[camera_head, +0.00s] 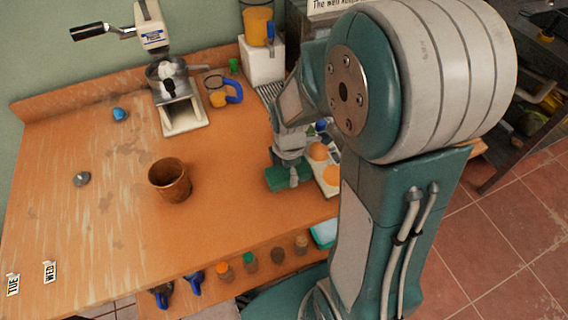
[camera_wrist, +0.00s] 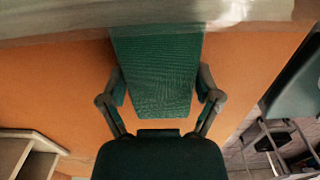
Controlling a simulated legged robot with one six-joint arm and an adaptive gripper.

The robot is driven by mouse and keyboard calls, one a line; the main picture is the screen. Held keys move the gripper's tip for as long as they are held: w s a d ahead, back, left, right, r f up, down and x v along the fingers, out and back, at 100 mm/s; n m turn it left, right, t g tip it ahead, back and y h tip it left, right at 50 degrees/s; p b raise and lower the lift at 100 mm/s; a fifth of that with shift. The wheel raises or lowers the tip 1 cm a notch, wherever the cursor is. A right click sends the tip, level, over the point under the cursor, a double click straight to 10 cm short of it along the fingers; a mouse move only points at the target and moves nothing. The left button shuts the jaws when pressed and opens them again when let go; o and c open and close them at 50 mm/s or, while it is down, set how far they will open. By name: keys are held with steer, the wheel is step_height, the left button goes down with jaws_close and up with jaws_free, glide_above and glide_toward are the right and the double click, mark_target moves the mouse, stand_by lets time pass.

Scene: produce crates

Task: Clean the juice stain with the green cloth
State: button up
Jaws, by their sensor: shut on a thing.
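The green cloth (camera_wrist: 155,72) is held between the two fingers of my gripper (camera_wrist: 160,92) in the wrist view, its weave clear and its top end near a pale band. In the head view my gripper (camera_head: 290,168) is low at the right part of the wooden counter, and the cloth shows as a green block (camera_head: 277,180) under it. I cannot tell whether the cloth touches the wood. Darker stain patches (camera_head: 127,148) mark the counter left of the gripper, beyond the brown cup. I cannot tell which is juice.
A brown cup (camera_head: 170,182) stands mid-counter, left of my gripper. A juice press (camera_head: 178,95) and an orange-filled pitcher (camera_head: 220,95) stand behind. A tray with oranges (camera_head: 320,152) is close on the gripper's right. A blue lump (camera_head: 119,114) and a metal lid (camera_head: 82,179) lie left.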

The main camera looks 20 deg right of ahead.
mark_target(294, 189)
steer(key=shift+s+r, duration=0.1)
steer(key=shift+s, duration=1.85)
steer(key=shift+r, duration=3)
step_height(294, 189, up, 3)
steer(key=shift+d, duration=0.1)
